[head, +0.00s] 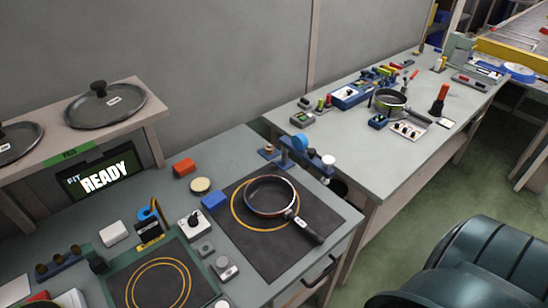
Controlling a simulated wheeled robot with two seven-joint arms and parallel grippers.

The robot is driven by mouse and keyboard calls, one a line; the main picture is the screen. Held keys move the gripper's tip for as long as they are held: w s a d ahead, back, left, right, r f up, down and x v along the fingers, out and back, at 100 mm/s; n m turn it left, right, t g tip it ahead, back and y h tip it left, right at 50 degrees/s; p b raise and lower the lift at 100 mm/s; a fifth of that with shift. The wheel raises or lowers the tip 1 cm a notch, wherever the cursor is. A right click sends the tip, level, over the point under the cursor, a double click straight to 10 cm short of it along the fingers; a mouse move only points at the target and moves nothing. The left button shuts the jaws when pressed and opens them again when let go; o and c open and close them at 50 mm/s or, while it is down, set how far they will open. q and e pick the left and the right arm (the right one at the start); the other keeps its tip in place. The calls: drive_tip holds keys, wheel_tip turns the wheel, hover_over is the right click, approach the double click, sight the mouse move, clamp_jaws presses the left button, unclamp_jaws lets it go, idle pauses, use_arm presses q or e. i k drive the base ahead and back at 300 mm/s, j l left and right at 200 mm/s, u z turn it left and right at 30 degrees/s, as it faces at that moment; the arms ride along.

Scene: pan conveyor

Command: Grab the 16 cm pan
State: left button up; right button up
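A dark round pan (268,197) with a shiny rim sits upright on a dark mat (262,262) on the near bench. It lies over an orange ring printed on the mat, and its handle (308,230) points to the lower right. A second pan (390,99), greenish inside, stands on the far bench with its handle toward the right. I cannot read a size on either pan. Neither of my grippers is in view, and nothing is touching the pans.
A blue stand (308,156) is just behind the near pan. A blue block (214,199) and a knob box (190,222) are left of its mat. Two lids lie on a raised shelf (70,140) beside a READY display (104,178). A second ringed mat (196,290) lies front left.

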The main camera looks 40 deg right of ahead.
sight(267, 196)
drive_tip(key=z, duration=1.1)
